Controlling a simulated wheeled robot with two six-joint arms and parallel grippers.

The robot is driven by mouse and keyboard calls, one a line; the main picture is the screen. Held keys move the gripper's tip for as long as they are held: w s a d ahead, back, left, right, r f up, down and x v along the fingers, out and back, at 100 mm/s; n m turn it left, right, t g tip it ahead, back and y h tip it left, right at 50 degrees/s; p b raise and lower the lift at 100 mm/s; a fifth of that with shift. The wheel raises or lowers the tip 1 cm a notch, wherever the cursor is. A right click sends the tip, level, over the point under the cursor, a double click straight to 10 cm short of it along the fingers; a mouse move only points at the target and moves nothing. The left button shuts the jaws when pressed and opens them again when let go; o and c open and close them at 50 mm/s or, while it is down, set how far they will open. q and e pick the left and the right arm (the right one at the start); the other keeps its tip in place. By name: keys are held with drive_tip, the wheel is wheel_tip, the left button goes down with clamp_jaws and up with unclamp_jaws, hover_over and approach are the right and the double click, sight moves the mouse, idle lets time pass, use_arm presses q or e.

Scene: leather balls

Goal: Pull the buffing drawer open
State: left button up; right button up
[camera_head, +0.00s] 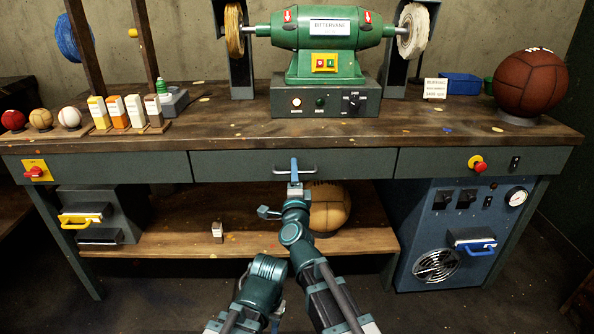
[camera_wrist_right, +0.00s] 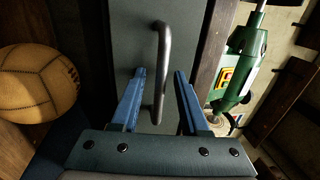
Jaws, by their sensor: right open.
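The buffing drawer (camera_head: 350,163) is the grey-green middle front under the workbench top, and looks flush with the panels beside it. Its dark bar handle (camera_head: 308,171) is partly hidden by my right gripper (camera_head: 294,172). In the right wrist view the drawer front (camera_wrist_right: 125,35) fills the middle, and the handle (camera_wrist_right: 161,40) runs upright in the picture. The two blue fingers of my right gripper (camera_wrist_right: 159,78) are open, one on each side of the handle, with gaps between them and the bar.
A green buffing machine (camera_head: 325,35) stands on the bench top (camera_head: 230,125). A tan leather ball (camera_head: 330,207) sits on the lower shelf (camera_head: 180,238), behind my right arm; it also shows in the wrist view (camera_wrist_right: 35,85). A blue cabinet (camera_head: 460,235) stands at right.

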clamp_jaws()
idle(1.4)
